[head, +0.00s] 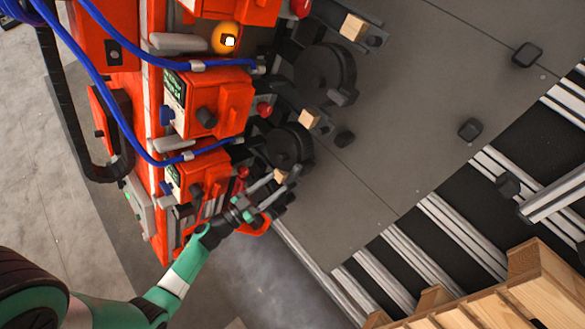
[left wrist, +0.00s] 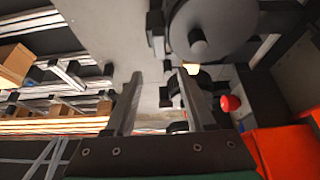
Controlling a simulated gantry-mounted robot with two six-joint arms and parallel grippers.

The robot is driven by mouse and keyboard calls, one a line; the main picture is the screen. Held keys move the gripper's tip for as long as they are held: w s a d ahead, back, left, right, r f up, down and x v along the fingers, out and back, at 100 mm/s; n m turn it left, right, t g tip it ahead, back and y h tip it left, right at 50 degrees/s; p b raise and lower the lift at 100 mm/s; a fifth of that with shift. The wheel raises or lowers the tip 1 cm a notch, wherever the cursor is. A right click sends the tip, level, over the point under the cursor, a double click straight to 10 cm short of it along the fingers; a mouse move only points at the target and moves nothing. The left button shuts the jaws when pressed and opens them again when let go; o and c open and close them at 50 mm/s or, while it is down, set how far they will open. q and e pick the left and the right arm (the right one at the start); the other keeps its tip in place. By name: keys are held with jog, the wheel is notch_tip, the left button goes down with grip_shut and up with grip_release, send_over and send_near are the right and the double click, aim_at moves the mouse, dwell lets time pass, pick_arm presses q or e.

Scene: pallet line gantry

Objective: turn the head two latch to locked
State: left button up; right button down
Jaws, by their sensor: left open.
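Several orange heads stand in a row in the head view. Their labels are too small to read, so I cannot tell which is head two or single out its latch. The middle orange head (head: 222,103) has a red knob (head: 265,109) beside it. The lower orange head (head: 200,176) has a red knob (head: 243,172) close to my left gripper (head: 283,185). My left gripper is open, with its fingers near the lower black disc (head: 287,147). In the left wrist view, nothing shows gripped between the fingers (left wrist: 160,76), and a red knob (left wrist: 230,103) is right of them.
Blue cables (head: 105,92) loop across the heads. A larger black disc (head: 324,74) and small wooden blocks (head: 309,119) are along their right side. A grey plate (head: 400,130) gives open room on the right. Rollers (head: 440,240) and a wooden pallet (head: 535,280) lie at lower right.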

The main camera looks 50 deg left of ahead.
aim_at(296, 167)
pick_arm(q)
jog(key=w+b, duration=0.1)
jog(key=w, duration=0.7)
grip_shut()
